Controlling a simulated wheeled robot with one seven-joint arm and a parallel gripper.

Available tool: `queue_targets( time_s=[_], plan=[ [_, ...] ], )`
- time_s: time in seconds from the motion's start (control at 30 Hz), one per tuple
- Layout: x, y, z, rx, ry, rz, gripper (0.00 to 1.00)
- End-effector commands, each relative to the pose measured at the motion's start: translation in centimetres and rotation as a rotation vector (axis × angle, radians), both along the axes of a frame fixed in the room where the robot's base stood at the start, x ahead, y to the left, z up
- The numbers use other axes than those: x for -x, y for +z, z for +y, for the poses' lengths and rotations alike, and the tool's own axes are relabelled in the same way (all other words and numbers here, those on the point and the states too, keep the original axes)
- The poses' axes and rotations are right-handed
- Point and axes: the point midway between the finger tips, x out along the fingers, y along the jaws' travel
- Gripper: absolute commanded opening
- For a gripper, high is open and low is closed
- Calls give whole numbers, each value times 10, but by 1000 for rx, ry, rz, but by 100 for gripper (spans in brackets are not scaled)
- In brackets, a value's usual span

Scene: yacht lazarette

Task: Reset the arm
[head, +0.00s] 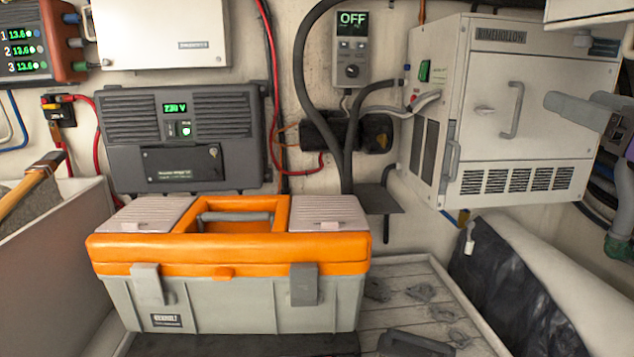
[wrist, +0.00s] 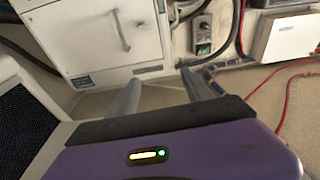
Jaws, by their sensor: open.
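My gripper (head: 553,103) shows at the right edge of the head view, with a grey finger and part of its purple body in front of the white cabinet (head: 535,85). In the wrist view, its two grey fingers (wrist: 160,88) stand apart past the purple housing, with nothing between them. The gripper is open and empty. The rest of my arm is mostly out of the head view.
An orange and grey toolbox (head: 230,300) stands at front centre. A grey power unit (head: 185,138), a panel reading OFF (head: 352,50) and a white box (head: 160,35) are on the wall, with cables and hoses. A hammer-like tool (head: 30,190) lies at left.

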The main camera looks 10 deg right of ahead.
Motion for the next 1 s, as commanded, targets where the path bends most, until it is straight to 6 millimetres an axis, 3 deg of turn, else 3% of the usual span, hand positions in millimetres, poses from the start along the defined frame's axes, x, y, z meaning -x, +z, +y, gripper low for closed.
queue_targets(
  time_s=[0.2,0.47,0.67,1.0],
  plan=[
    [10,22,-10,-1,-33,-146,58],
    [18,5,-22,-53,-77,-283,58],
    [25,-42,-25,-120,-125,-355,58],
    [51,-158,-2,-196,-212,-368,58]
  ],
)
